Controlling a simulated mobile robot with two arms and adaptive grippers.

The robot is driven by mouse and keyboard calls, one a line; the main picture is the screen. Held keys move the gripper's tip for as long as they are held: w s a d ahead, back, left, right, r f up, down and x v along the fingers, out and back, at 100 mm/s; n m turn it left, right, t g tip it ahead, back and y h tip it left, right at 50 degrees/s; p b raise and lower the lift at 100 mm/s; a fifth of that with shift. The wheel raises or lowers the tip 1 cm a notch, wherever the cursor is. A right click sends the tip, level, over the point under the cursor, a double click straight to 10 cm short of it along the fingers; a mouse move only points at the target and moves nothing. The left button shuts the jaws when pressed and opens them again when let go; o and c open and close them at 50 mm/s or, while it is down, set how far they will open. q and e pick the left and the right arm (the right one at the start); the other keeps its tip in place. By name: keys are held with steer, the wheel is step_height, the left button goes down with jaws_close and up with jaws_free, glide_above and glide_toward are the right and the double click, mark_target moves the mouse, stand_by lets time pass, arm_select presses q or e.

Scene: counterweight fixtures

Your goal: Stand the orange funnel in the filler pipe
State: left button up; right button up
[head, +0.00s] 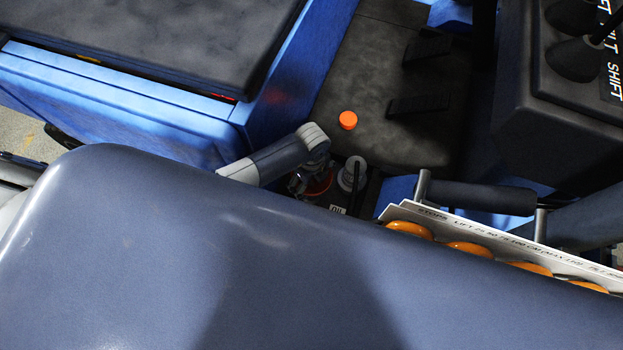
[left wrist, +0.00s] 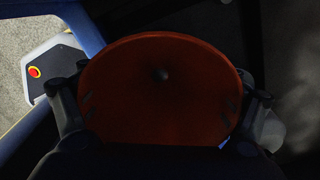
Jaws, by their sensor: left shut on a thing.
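The orange funnel (left wrist: 160,90) fills the middle of the left wrist view, its wide round mouth facing the camera. My left gripper (left wrist: 160,115) is shut on it, with a finger at each side. In the head view the gripper (head: 312,184) hangs low by the dark floor, and only a sliver of the funnel (head: 320,187) shows. A pale grey round fitting (head: 350,176) stands just right of it, beside a small white label; I cannot tell whether this is the filler pipe. The funnel's spout is hidden. My right gripper is not in view.
A black seat (head: 150,45) on blue bodywork is at left. A black grip bar (head: 480,197) and a panel with orange knobs (head: 470,249) stand at right.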

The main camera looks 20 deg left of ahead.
arm_select(q)
steer(key=shift+s+f, duration=0.15)
steer(key=o, duration=1.1)
step_height(320, 180, up, 10)
steer(key=p, duration=0.9)
steer(key=shift+p, duration=0.35)
